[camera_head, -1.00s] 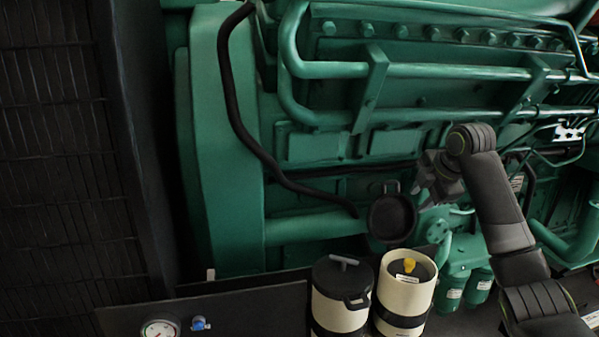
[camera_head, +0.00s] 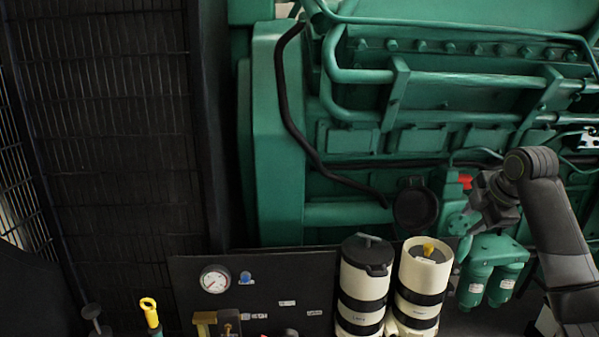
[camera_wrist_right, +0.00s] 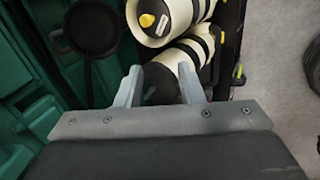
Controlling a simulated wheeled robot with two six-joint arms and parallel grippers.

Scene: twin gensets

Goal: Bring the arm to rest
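My right arm (camera_head: 553,215) comes in from the right side of the head view. Its gripper (camera_head: 480,215) hangs in front of the green engine, right of the black round cup. In the right wrist view the gripper (camera_wrist_right: 160,82) shows two grey fingers standing apart with nothing held between them. Beyond the fingers lie the cream and black canisters. My left gripper does not show in either view.
Two cream canisters (camera_head: 362,285) (camera_head: 425,285) stand below the engine (camera_head: 430,80). A black cup (camera_head: 415,208) is on the engine. Green filters (camera_head: 490,280) sit under my right gripper. A black panel with a gauge (camera_head: 214,279) and a yellow-ringed dipstick (camera_head: 149,306) are lower left.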

